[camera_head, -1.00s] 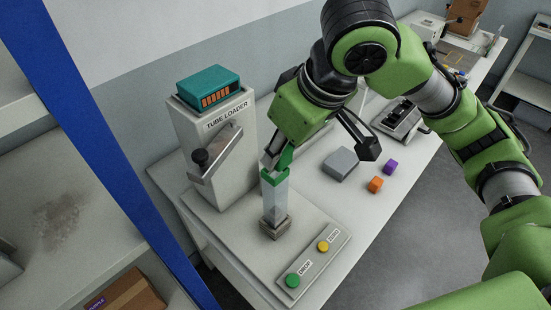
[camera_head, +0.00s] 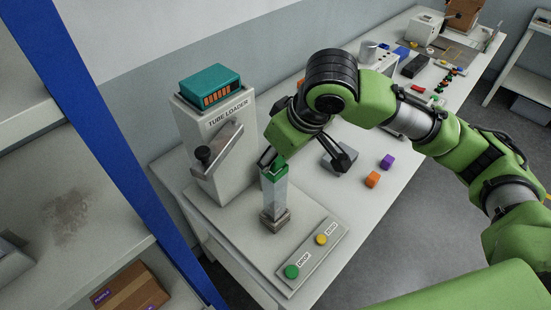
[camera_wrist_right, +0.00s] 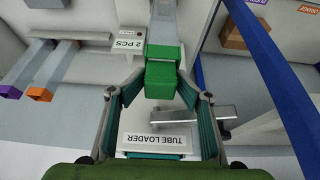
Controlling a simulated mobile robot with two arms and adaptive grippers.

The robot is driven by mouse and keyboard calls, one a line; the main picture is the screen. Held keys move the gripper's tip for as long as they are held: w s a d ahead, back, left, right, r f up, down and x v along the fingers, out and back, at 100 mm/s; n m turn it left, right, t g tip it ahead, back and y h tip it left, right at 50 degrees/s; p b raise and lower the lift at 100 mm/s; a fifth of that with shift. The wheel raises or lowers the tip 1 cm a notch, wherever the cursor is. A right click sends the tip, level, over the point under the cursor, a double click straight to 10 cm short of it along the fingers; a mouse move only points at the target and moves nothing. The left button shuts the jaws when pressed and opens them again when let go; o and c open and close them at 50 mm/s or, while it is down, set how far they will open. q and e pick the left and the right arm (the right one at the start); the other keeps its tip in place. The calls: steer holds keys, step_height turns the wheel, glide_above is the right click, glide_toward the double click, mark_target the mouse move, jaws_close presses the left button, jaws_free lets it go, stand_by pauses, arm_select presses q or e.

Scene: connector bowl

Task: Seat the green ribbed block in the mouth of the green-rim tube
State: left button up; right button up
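The green-rim tube is a clear upright tube (camera_head: 274,198) on a grey foot beside the tube loader. Its green rim (camera_head: 270,177) is at the top and also shows in the right wrist view (camera_wrist_right: 164,52). The green ribbed block (camera_wrist_right: 159,80) is at the rim, between the fingertips of my right gripper (camera_wrist_right: 160,73). The fingertips appear to touch the block's two sides. Block and rim overlap in both views, so how deep the block sits in the mouth is hidden. My left gripper is not in view.
The tube loader (camera_head: 212,135) with its lever stands just behind the tube. A button panel (camera_head: 309,258) lies in front. A blue post (camera_head: 120,160) and shelves stand at left.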

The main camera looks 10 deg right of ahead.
steer(key=shift+s+f+g, duration=0.25)
steer(key=shift+f+g, duration=0.05)
steer(key=shift+f, duration=0.55)
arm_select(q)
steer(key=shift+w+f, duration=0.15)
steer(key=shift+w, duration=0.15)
arm_select(e)
steer(key=shift+d, duration=0.1)
steer(key=shift+r, duration=0.1)
arm_select(q)
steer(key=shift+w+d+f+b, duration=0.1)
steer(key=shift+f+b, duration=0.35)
steer(key=shift+b, duration=0.05)
arm_select(e)
steer(key=v, duration=1.2)
steer(key=shift+r, duration=0.2)
steer(key=shift+f, duration=0.1)
